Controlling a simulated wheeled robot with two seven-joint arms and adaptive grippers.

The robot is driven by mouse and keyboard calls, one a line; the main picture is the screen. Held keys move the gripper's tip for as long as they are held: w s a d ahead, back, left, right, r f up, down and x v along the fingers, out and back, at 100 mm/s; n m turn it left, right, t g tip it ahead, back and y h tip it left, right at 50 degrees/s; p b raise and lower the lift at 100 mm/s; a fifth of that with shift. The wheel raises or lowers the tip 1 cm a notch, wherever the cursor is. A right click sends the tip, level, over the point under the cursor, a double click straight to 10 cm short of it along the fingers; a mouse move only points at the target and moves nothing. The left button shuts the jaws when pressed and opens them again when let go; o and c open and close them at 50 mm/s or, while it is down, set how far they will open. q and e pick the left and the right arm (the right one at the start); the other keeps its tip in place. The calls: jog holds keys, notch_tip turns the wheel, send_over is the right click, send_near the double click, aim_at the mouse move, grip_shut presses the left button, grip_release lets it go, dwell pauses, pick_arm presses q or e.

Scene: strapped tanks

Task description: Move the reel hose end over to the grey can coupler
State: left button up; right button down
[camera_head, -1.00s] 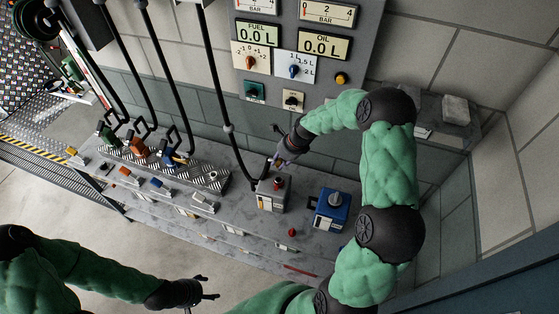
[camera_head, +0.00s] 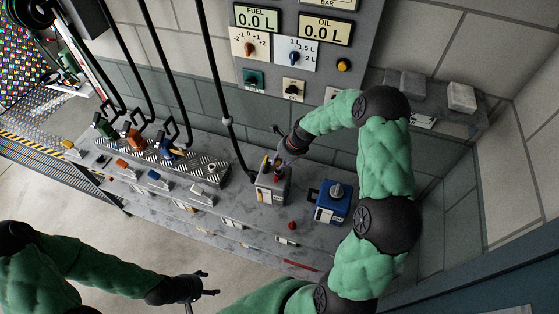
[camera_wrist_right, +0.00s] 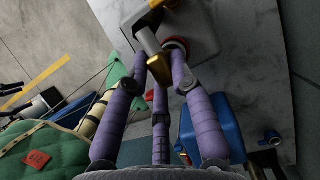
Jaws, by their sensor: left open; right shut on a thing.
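The grey can (camera_head: 270,187) stands on the grey bench, with a red part at its top. In the right wrist view the can (camera_wrist_right: 205,25) shows at the top, with a red ring (camera_wrist_right: 176,43) beside the held fitting. My right gripper (camera_head: 281,158) is just above the can. In the wrist view its purple fingers (camera_wrist_right: 160,66) are shut on a brass and grey fitting (camera_wrist_right: 147,42), apparently the reel hose end. The black hose (camera_head: 237,148) hangs down left of the can. Whether the fitting touches the coupler cannot be told. My left gripper (camera_head: 211,283) is open and empty, low in front.
A blue can (camera_head: 332,203) stands right of the grey can. Several hose nozzles (camera_head: 136,139) rest in a rack (camera_head: 207,172) at left. A wall panel (camera_head: 300,72) with gauges and knobs is behind. A small shelf (camera_head: 432,100) juts out at right.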

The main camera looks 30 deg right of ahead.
jog(key=shift+r+p, duration=0.1)
jog(key=shift+p, duration=0.65)
dwell(1.5)
jog(key=shift+f+b, duration=0.85)
jog(key=shift+f, duration=0.9)
jog(key=c, duration=1)
grip_release()
jog(key=v, duration=1.2)
